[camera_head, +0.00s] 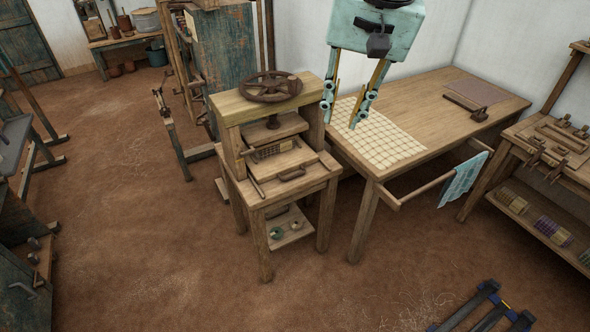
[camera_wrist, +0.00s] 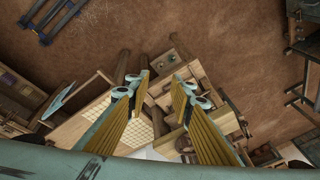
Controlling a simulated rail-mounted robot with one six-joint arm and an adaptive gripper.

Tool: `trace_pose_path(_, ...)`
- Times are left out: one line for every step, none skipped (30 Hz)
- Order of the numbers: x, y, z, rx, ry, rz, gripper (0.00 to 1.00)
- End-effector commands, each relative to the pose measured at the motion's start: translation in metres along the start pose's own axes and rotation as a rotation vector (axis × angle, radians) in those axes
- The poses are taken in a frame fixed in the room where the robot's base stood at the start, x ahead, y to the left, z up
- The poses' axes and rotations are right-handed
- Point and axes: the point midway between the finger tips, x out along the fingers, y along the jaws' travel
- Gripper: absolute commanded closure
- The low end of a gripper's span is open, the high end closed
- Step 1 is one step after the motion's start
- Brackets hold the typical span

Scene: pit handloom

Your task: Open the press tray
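The wooden press (camera_head: 268,100) stands in the middle of the head view, with a dark hand wheel (camera_head: 270,87) on its top beam. Its press tray (camera_head: 285,165) lies at table height under the beam, with a handle (camera_head: 291,174) on its front side. A small patterned piece (camera_head: 272,149) sits behind the tray. My gripper (camera_head: 345,112) hangs to the right of the press, above the gridded cloth, apart from the tray. Its two fingers are spread with nothing between them. In the wrist view my gripper (camera_wrist: 160,88) is also open, and its right finger hides part of the press.
A long wooden table (camera_head: 430,105) with a gridded cloth (camera_head: 375,135) stands right of the press. A rail with a blue towel (camera_head: 463,180) sticks out at its front. A loom frame (camera_head: 185,90) is behind left. The floor in front of the press is clear.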

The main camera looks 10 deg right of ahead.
Motion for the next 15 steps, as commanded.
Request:
trace_pose_path(0.006,-0.003,-0.007,0.014,-0.004,0.001,0.79)
trace_pose_path(0.009,-0.005,-0.012,0.022,-0.005,0.001,0.79)
trace_pose_path(0.014,-0.008,-0.017,0.034,-0.006,0.001,0.79)
trace_pose_path(0.017,-0.01,-0.021,0.044,-0.008,0.001,0.79)
trace_pose_path(0.021,-0.011,-0.025,0.053,-0.01,0.001,0.79)
trace_pose_path(0.025,-0.014,-0.03,0.064,-0.012,0.001,0.79)
trace_pose_path(0.029,-0.016,-0.034,0.074,-0.013,0.001,0.79)
trace_pose_path(0.033,-0.018,-0.038,0.084,-0.014,0.001,0.79)
trace_pose_path(0.038,-0.02,-0.043,0.095,-0.016,0.001,0.79)
trace_pose_path(0.042,-0.022,-0.047,0.104,-0.017,0.002,0.79)
trace_pose_path(0.045,-0.023,-0.051,0.114,-0.019,0.002,0.79)
trace_pose_path(0.05,-0.026,-0.056,0.126,-0.02,0.001,0.79)
trace_pose_path(0.054,-0.028,-0.06,0.135,-0.022,0.002,0.79)
trace_pose_path(0.059,-0.029,-0.063,0.145,-0.024,0.002,0.79)
trace_pose_path(0.064,-0.031,-0.068,0.157,-0.026,0.003,0.79)
